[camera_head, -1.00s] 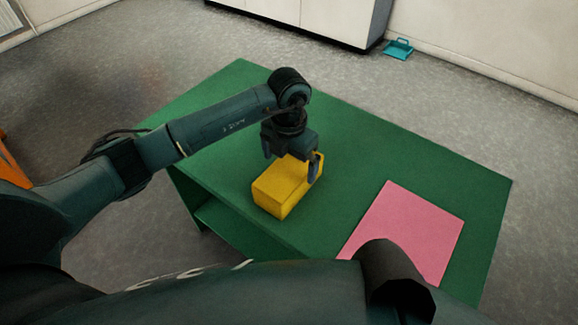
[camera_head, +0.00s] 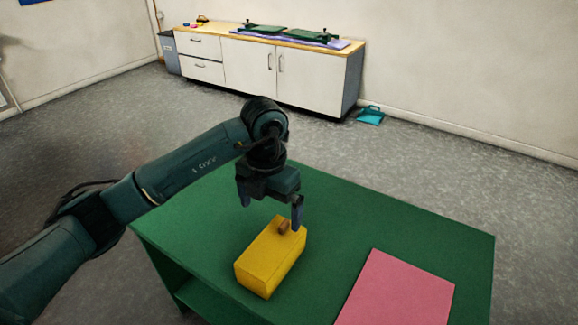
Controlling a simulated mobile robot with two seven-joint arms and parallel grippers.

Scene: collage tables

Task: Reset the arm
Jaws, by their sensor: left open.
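My left gripper (camera_head: 270,211) is open above the green table (camera_head: 370,220), with its fingers pointing down. A yellow block (camera_head: 268,262) stands on the table just below it. A small brown piece (camera_head: 284,227) sits at the far end of the block's top, between the fingers and close to the right finger. The gripper holds nothing that I can see. My left arm reaches in from the left. My right gripper does not show.
A pink sheet (camera_head: 400,290) lies on the table to the right of the block. A white cabinet (camera_head: 250,65) with a wooden top stands at the back wall, and a teal dustpan (camera_head: 370,116) is on the floor beside it.

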